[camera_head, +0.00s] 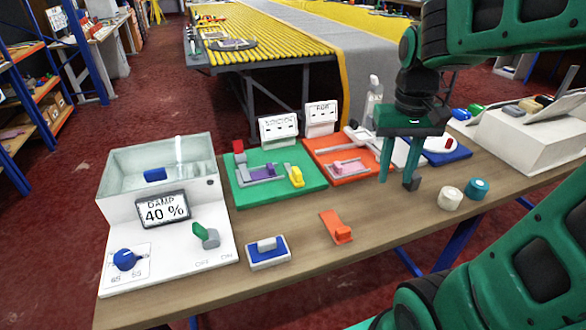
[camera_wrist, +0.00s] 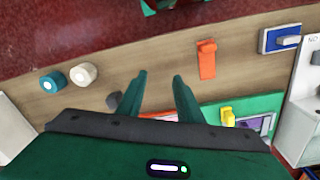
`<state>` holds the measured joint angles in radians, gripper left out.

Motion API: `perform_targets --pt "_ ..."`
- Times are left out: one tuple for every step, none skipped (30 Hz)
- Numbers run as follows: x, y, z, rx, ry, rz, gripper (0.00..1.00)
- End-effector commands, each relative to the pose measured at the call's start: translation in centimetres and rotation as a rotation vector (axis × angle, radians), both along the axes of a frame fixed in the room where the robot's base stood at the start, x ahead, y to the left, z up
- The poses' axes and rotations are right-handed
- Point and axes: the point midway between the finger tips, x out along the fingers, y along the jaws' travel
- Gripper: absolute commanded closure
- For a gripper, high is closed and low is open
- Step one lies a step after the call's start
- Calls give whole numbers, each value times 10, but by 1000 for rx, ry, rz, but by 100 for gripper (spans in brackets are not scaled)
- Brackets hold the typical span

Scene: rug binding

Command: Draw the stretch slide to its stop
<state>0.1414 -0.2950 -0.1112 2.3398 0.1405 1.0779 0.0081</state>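No slide carries a readable label, so I cannot tell which is the stretch slide. A green board (camera_head: 302,198) carries a grey track with a purple piece (camera_head: 262,172) and a yellow block (camera_head: 296,177). An orange board (camera_head: 318,152) beside it carries a pink piece (camera_head: 345,168) in a pale track. A small blue base with a grey handle (camera_head: 267,244) sits at the table's front. My gripper (camera_head: 400,172) is open and empty, above the table right of the orange board. In the wrist view my gripper (camera_wrist: 159,78) shows nothing between its fingers.
An orange clip-like piece (camera_head: 337,227) lies on the wooden table. A cream roll (camera_head: 450,198) and a teal roll (camera_head: 477,188) stand right of my gripper. A white box with a damp display (camera_head: 163,211) fills the left end.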

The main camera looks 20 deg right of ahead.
Motion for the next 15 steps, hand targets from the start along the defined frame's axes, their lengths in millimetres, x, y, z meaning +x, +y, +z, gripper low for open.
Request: perform_targets --pt "30 12 5 -5 4 53 67" --pt "47 21 7 -5 4 81 67" --pt "68 32 10 -7 4 116 67" --pt "83 42 11 -6 4 143 67" --pt "97 52 12 -4 3 170 67" --pt "115 65 13 -1 3 204 67" --pt "127 75 13 2 2 227 67" --pt "139 86 13 6 1 249 67" --pt "152 98 13 11 1 275 67" --pt "160 108 12 14 3 295 67" --pt "168 116 12 18 1 311 67" --pt "177 126 11 22 1 329 67" --pt "182 132 11 26 1 341 67" --pt "186 138 10 29 0 351 67" --pt "191 144 10 33 0 362 67"
